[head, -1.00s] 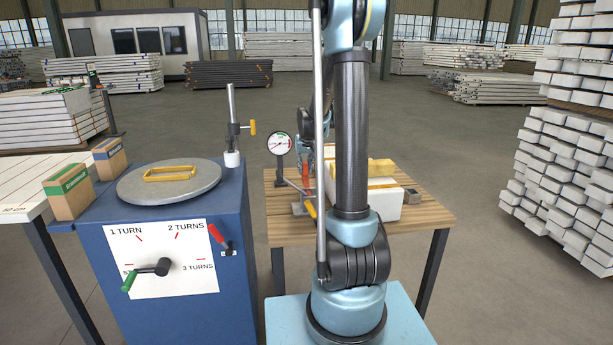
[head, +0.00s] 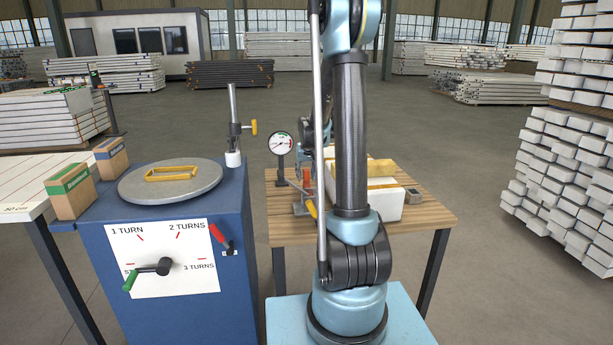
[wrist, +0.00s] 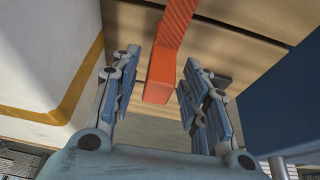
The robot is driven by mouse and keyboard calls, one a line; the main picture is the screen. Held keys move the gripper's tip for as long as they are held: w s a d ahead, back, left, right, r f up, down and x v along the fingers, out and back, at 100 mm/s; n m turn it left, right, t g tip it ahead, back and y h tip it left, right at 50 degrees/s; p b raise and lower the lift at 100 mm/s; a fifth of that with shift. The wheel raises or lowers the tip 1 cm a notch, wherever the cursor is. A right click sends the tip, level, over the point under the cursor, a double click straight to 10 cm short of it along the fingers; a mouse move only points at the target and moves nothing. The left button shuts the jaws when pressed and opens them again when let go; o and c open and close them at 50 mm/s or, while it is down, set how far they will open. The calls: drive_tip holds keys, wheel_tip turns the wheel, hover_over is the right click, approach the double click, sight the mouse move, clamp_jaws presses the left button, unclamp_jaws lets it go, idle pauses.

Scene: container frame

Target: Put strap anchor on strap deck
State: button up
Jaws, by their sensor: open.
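My gripper (wrist: 158,64) is open in the wrist view, its fingers apart on either side of an orange-red bar (wrist: 164,62). The bar's near end lies between the fingers, with gaps showing on both sides. In the head view a small red upright part (head: 306,174), perhaps the same piece, stands over the wooden table (head: 262,232) just left of my arm.
A white block with a yellow band (head: 386,206) stands on the wooden table; a dial gauge (head: 280,145) stands at the table's back left. A blue cabinet (head: 180,308) with a round lid (head: 200,188) is at left. A small grey block (head: 413,196) sits at right.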

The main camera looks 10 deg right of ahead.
drive_tip(key=v, duration=1.2)
drive_tip(key=s+g, duration=0.1)
drive_tip(key=s, duration=1.9)
drive_tip(key=s+f, duration=0.4)
drive_tip(key=s, duration=0.5)
drive_tip(key=s+f+g, duration=0.1)
drive_tip(key=s+f, duration=0.4)
drive_tip(key=s, duration=0.5)
drive_tip(key=shift+s, duration=0.3)
drive_tip(key=shift+d, duration=0.2)
